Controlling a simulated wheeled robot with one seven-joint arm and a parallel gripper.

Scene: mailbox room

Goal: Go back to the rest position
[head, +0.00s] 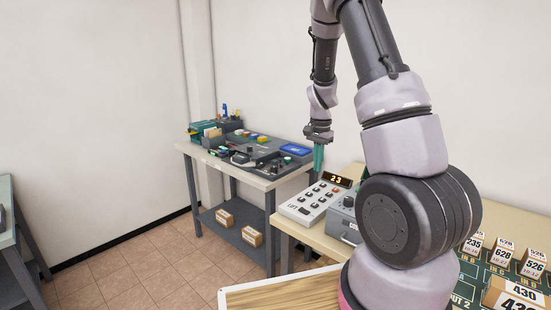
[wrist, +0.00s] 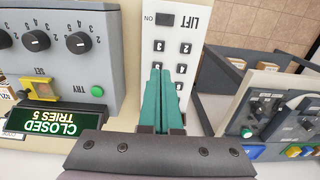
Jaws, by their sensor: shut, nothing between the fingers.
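My gripper (head: 319,157) hangs fingers-down above the far left end of the right table, over the white keypad panel. In the wrist view its two teal fingers (wrist: 158,98) are together with nothing between them. The white panel (head: 305,203) has rows of dark buttons and a lit display reading 23; in the wrist view the panel (wrist: 178,22) is marked LIFT, and the fingers cover some of its keys. The fingers look apart from the panel, though the exact height is hard to tell.
A grey box with knobs (wrist: 60,55) stands beside the panel, with a green sign reading CLOSED TRIES 5 (wrist: 48,117). A cluttered workbench (head: 245,178) stands behind, with cartons on its lower shelf. Numbered blocks (head: 502,253) stand at right. Tiled floor (head: 135,270) is open at left.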

